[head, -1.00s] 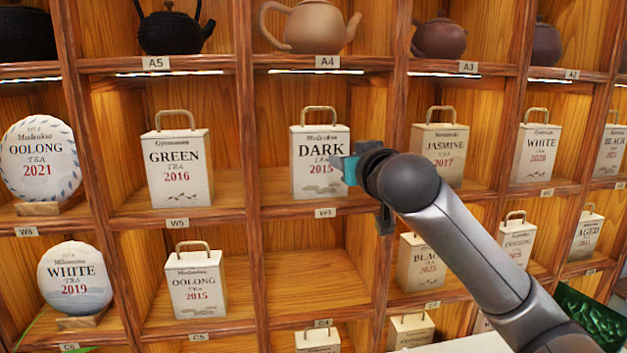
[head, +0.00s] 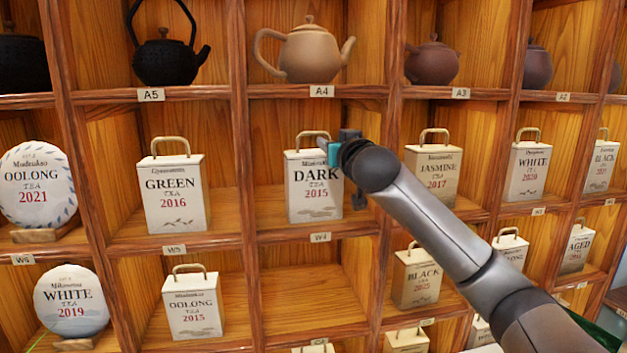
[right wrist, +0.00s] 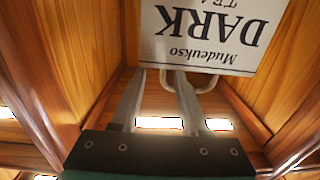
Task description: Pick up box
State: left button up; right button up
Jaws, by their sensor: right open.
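A white box marked DARK 2015 (head: 315,203) stands upright on the shelf in the compartment labelled W4. Its handle is partly hidden by my right gripper in the head view. My right gripper (head: 325,151) is in front of the upper right part of this box. The right wrist view shows the box (right wrist: 205,40) upside down, with its pale loop handle (right wrist: 206,86) close to the fingers. The right gripper (right wrist: 160,78) is open there, and one finger overlaps the handle in the picture. I cannot tell whether it touches. My left gripper is not in view.
Wooden dividers and shelf edges closely bound each compartment. A brown teapot (head: 305,53) sits above. The compartment (head: 310,295) directly below the DARK box is empty.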

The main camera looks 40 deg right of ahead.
jog(key=shift+p+x, duration=1.4)
jog(key=shift+x, duration=0.85)
jog(key=shift+w, duration=0.5)
jog(key=shift+f, duration=0.1)
grip_shut()
